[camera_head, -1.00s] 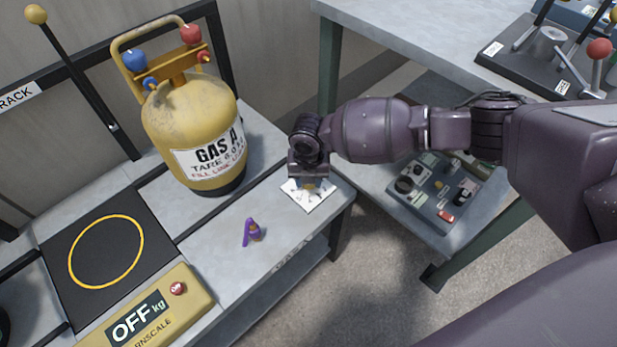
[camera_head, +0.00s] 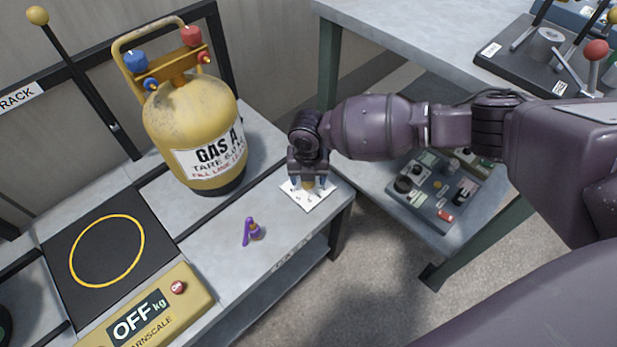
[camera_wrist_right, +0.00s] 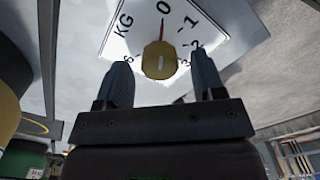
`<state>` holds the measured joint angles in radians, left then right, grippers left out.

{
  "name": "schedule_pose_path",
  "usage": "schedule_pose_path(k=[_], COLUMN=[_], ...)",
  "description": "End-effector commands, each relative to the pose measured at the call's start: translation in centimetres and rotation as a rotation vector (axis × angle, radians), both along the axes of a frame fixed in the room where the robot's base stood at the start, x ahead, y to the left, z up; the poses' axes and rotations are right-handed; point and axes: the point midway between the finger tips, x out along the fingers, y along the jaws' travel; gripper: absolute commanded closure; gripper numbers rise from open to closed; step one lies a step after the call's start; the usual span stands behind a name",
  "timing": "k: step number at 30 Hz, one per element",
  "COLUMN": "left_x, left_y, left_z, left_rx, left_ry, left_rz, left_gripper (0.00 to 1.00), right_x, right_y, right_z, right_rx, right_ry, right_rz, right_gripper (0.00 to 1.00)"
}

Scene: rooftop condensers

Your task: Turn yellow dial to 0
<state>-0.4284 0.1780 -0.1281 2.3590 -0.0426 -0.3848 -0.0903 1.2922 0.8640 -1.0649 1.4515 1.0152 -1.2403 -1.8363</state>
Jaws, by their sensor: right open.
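The yellow dial (camera_wrist_right: 160,60) sits on a white plate (camera_wrist_right: 95,25) marked KG with numbers around it. In the right wrist view, a thin red mark at its top edge points at the 0, and a short pale line shows on its face. In the head view the dial (camera_head: 307,185) and its plate (camera_head: 309,201) lie near the bench's right end, partly hidden by my right gripper (camera_head: 308,183). The right gripper is open, one finger on each side of the dial in the picture. Contact cannot be told. My left gripper is not in view.
A yellow gas cylinder (camera_head: 195,130) stands behind and left of the plate. A small purple-handled part (camera_head: 250,232) lies in front left. A scale (camera_head: 140,312) reading OFF is at lower left. A grey control box (camera_head: 432,195) sits on a lower shelf to the right.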

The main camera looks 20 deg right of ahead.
Motion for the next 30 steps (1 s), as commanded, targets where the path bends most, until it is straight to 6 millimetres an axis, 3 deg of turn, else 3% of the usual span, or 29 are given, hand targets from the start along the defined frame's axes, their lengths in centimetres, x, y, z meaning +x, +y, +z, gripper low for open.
schedule_pose_path(k=[1,6,13,19,30], left_x=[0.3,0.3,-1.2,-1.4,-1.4], left_y=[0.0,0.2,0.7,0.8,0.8], left_z=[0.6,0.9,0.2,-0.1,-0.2], left_rx=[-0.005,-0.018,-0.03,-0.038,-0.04], left_ry=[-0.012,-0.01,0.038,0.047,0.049], left_rz=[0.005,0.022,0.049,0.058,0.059], left_gripper=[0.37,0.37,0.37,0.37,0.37], right_x=[0.3,0.4,0.2,0.1,0.0], right_y=[0.0,0.0,0.0,0.0,0.0], right_z=[1.6,5.0,8.4,9.6,9.6], right_rx=[0.0,0.0,0.0,0.0,0.001], right_ry=[-0.011,-0.015,-0.011,-0.004,-0.001], right_rz=[0.0,0.0,0.001,0.001,0.001], right_gripper=[0.37,0.37,0.37,0.37,0.37])
